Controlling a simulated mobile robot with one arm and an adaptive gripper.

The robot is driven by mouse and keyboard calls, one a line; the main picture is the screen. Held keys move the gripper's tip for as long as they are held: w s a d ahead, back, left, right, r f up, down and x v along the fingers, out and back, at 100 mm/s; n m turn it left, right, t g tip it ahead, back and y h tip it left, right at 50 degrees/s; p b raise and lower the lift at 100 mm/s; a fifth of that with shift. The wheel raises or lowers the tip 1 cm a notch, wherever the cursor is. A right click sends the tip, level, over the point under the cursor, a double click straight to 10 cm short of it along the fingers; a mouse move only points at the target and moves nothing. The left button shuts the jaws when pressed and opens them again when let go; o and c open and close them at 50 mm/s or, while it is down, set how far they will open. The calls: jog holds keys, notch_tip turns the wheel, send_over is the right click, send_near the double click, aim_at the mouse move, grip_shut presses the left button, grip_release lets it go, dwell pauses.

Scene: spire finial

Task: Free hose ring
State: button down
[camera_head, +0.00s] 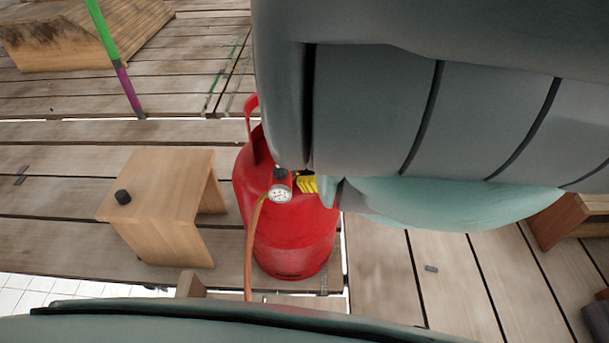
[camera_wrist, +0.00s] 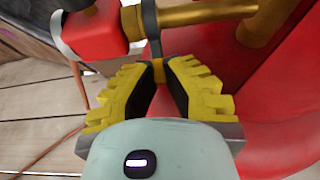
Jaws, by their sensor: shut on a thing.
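A red gas cylinder (camera_head: 292,240) stands upright on the planks. A red regulator with a white-faced gauge (camera_head: 280,193) sits at its upper front, and an orange hose (camera_head: 250,240) hangs down from it. In the wrist view the red regulator (camera_wrist: 95,35) joins a brass fitting (camera_wrist: 205,13), with a dark ring (camera_wrist: 151,28) around the joint. My gripper (camera_head: 307,184) has yellow ridged fingers beside the regulator. In the wrist view my gripper (camera_wrist: 158,75) is shut at the dark ring's lower end; the exact contact is partly hidden between the fingertips.
A wooden stool (camera_head: 165,190) with a small black knob (camera_head: 122,197) on it stands left of the cylinder. A green and purple pole (camera_head: 115,60) rises behind. A wooden box (camera_head: 85,35) lies at the back left.

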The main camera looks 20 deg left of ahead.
aim_at(298, 174)
jog(key=shift+r+p, duration=0.2)
jog(key=shift+p, duration=0.1)
jog(key=r+h+p, duration=0.1)
jog(key=p, duration=0.2)
jog(key=r+t+h+p, duration=0.1)
jog(key=h+p, duration=0.1)
jog(key=p, duration=0.1)
jog(key=shift+w+d, duration=0.1)
jog(key=shift+d, duration=0.15)
jog(key=h+p, duration=0.1)
jog(key=p, duration=0.1)
jog(key=r+h+p, duration=0.1)
jog(key=h+p, duration=0.1)
jog(key=shift+r+t+p, duration=0.2)
jog(key=shift+t+p, duration=0.1)
jog(key=shift+t, duration=0.1)
jog(key=shift+r+h+p, duration=0.2)
jog(key=shift+h+p, duration=0.25)
jog(key=shift+h, duration=0.15)
jog(key=shift+a+r+t+h+p, duration=0.15)
jog(key=shift+r+t+h+p, duration=0.2)
jog(key=shift+h+p, duration=0.7)
jog(key=shift+a+r+t+h+p, duration=0.1)
jog(key=shift+r+t+h+p, duration=0.3)
jog(key=shift+h+p, duration=0.65)
jog(key=shift+a+r+t+h+p, duration=0.15)
jog(key=shift+r+t+h+p, duration=0.2)
jog(key=shift+h+p, duration=0.7)
jog(key=shift+a+h, duration=0.15)
jog(key=shift+h, duration=0.2)
